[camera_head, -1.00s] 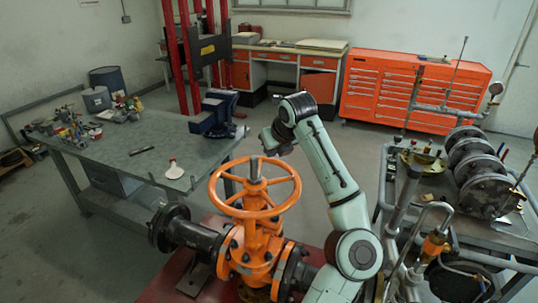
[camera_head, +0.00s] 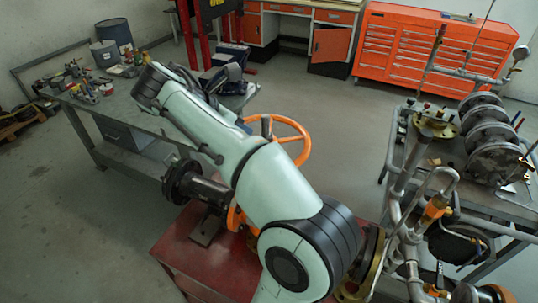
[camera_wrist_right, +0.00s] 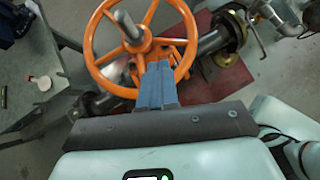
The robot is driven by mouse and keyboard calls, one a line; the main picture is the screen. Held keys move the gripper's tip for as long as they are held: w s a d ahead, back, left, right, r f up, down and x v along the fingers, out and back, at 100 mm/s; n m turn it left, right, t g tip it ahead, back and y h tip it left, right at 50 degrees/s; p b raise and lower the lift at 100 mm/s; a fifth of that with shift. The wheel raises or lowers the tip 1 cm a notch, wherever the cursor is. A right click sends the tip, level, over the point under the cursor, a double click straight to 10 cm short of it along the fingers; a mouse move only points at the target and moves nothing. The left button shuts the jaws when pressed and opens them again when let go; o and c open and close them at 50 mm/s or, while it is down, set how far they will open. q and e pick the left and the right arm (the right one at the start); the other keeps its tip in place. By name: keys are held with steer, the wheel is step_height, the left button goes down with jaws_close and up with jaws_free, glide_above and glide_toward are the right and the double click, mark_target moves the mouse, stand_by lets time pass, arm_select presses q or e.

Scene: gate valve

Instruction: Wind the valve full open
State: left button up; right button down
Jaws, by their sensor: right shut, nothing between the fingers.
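The valve's orange handwheel (camera_head: 306,142) is partly hidden behind my right arm in the head view. In the right wrist view the spoked handwheel (camera_wrist_right: 90,45) shows nearly whole, with the grey stem (camera_wrist_right: 126,24) rising from its hub. Most of the orange valve body (camera_head: 236,219) is hidden by the arm. My right gripper (camera_wrist_right: 157,68) is shut and empty, its blue-grey fingers pointing at the wheel and overlapping its near rim in the right wrist view. I cannot tell whether they touch it. In the head view the fingers are not clear. My left gripper is not in view.
Black pipe flanges (camera_head: 182,183) flank the valve on a red base (camera_head: 190,248). A grey workbench (camera_head: 125,100) with tools stands at the left. A cart (camera_head: 510,190) with pipes and discs stands close at the right. Open floor lies behind the valve.

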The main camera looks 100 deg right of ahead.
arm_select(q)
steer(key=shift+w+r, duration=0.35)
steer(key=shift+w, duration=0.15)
arm_select(e)
steer(key=s+d+f+m+g+y, duration=0.1)
steer(key=s+d+f+m, duration=0.1)
steer(key=s+f, duration=0.4)
step_height(320, 180, down, 5)
steer(key=shift+m+g+y, duration=0.4)
steer(key=shift+m, duration=0.2)
steer(key=shift+s, duration=0.2)
